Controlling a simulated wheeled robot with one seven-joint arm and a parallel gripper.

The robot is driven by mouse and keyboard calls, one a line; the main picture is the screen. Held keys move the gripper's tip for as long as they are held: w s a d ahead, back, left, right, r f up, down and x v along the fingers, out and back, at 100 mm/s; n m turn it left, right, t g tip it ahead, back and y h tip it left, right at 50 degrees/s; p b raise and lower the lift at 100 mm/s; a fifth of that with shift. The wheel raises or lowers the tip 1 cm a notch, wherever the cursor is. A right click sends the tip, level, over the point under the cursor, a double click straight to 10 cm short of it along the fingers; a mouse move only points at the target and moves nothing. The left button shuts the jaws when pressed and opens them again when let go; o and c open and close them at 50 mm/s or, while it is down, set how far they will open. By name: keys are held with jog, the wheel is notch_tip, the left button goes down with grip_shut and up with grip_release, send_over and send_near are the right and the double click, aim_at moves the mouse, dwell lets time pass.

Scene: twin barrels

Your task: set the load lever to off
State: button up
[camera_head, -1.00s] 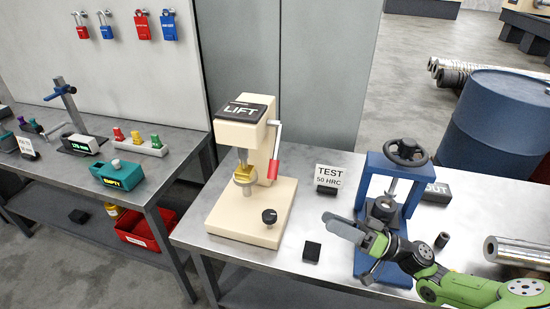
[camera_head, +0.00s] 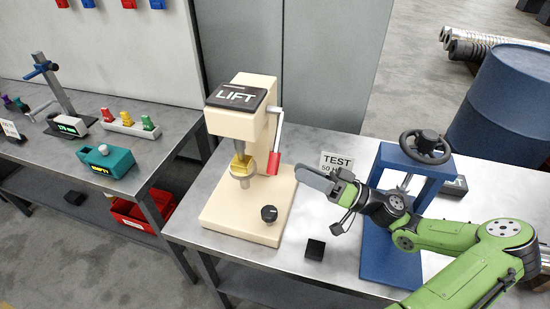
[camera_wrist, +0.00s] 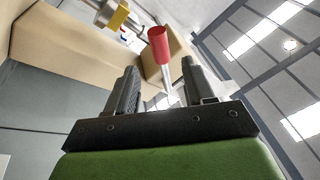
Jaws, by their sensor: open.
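The load lever (camera_head: 278,143) is a metal arm with a red grip on the right side of the cream hardness tester (camera_head: 222,199). Its grip hangs down at the lower end in the head view. The display on the tester's top reads LIFT. My gripper (camera_head: 318,181) is to the right of the red grip and apart from it, pointing left. In the wrist view my gripper (camera_wrist: 165,90) is open, with its two fingers apart. The red grip (camera_wrist: 158,45) shows beyond the fingertips, between them in the picture. Nothing is held.
A TEST sign (camera_head: 336,162) stands behind my gripper, partly covered. A blue press (camera_head: 392,260) with a black handwheel stands under and behind my arm. A small black block (camera_head: 315,249) lies on the table in front. A black knob (camera_head: 269,214) sits on the tester's base.

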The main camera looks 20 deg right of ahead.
aim_at(275, 161)
jog(key=x, duration=0.8)
jog(key=shift+r, duration=0.1)
grip_shut()
